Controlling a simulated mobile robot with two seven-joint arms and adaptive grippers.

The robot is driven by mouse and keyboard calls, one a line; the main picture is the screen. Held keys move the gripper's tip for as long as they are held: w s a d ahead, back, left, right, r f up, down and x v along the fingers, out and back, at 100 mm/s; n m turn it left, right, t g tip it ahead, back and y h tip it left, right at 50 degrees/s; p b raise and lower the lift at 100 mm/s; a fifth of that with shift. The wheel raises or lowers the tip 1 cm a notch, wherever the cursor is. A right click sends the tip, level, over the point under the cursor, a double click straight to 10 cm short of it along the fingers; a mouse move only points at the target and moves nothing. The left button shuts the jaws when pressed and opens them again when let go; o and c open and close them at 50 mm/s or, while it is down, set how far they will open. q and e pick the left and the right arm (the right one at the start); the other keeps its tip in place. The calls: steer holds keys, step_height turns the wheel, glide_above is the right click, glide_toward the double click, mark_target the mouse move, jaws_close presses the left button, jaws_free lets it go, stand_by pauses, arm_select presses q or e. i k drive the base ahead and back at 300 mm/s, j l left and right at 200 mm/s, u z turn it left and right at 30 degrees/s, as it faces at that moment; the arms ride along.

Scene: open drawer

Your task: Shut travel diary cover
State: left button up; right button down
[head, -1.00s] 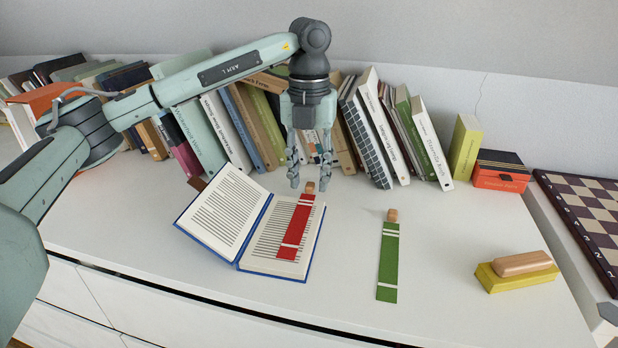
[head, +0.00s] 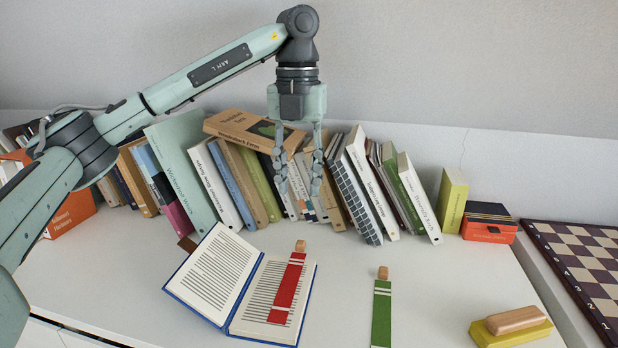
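The travel diary (head: 215,271) appears to be the open book with blue covers on the white cabinet top. Its left half is tilted up and its right half lies flatter. A red bookmark (head: 288,288) with a wooden end lies on the right page. My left gripper (head: 299,197) is open and empty, pointing down. It is raised above the far edge of the diary, in front of the row of books, and its fingers are apart. My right gripper is out of view.
A row of leaning books (head: 220,175) lines the wall behind. A green bookmark (head: 382,315) lies right of the diary.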

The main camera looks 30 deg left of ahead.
mark_target(211, 281)
steer(key=k, duration=1.5)
